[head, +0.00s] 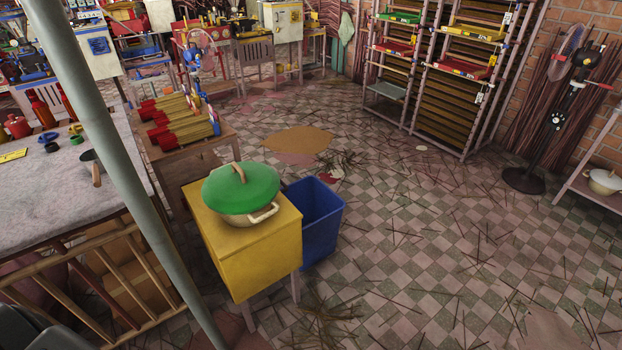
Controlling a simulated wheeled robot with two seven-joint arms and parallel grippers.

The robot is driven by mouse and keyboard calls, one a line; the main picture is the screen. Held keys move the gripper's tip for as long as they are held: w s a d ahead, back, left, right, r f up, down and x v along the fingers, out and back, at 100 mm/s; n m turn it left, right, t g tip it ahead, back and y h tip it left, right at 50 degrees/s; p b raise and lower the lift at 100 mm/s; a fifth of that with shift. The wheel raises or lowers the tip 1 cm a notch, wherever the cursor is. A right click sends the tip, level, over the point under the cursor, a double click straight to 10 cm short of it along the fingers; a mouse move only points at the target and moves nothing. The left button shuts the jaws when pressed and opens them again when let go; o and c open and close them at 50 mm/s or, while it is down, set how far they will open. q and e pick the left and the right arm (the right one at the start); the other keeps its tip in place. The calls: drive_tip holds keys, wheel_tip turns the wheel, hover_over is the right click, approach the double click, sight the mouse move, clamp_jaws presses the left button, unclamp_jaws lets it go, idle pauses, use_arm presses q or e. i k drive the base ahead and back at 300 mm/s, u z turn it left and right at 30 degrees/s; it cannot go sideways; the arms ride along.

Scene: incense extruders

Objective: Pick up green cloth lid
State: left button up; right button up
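A green lid (240,187) with a tan strap-like handle across its top sits on a beige pot (262,215) with a side handle. The lid covers the pot's opening, so the inside is hidden. The pot stands on a yellow stand (251,258) left of the picture's middle. Neither of my grippers shows in the head view.
A blue bin (315,219) stands on the floor right beside the yellow stand. A grey-topped table (45,195) and a post (112,160) are to the left. A table with red-ended bundles (180,130) is behind. Checkered floor (430,215) to the right is open, with scattered sticks.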

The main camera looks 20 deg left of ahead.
sight(240, 188)
drive_tip(key=z, duration=0.3)
drive_tip(key=i, duration=3.1)
drive_tip(key=u, duration=2.7)
